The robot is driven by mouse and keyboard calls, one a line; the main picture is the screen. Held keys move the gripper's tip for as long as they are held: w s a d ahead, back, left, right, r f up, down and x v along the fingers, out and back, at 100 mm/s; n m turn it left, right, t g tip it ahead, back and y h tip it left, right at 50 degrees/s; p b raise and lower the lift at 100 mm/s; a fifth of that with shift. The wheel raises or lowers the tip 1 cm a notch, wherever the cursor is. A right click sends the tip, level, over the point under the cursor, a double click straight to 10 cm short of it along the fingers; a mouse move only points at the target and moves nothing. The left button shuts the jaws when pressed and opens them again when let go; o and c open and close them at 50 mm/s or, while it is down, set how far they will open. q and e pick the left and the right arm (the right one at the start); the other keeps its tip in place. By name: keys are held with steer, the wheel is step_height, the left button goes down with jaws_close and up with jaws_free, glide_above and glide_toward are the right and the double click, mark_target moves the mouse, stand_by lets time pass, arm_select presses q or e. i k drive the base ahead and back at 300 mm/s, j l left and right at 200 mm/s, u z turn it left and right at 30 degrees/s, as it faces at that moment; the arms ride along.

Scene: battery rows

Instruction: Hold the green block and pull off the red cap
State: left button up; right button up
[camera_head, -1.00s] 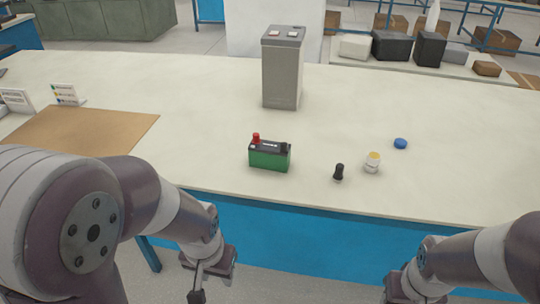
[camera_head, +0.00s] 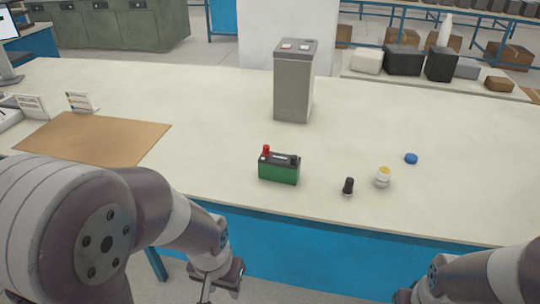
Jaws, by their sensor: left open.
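The green block (camera_head: 279,173) is a small battery with a black top, standing upright on the white table. The red cap (camera_head: 266,150) sits on the left end of its top; a dark post or cap is on the right end. My left gripper (camera_head: 222,283) is low in front of the table's front edge, below and left of the block, open, empty and well apart from it. My right arm (camera_head: 470,277) comes in at the lower right; its gripper (camera_head: 412,297) is mostly cut off by the bottom edge, so its jaws cannot be made out.
A tall grey box (camera_head: 294,85) stands behind. A brown mat (camera_head: 95,138) lies left. The table (camera_head: 220,150) around the block is clear.

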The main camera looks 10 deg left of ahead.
mark_target(266, 147)
steer(key=i+j, duration=1.2)
steer(key=i, duration=0.25)
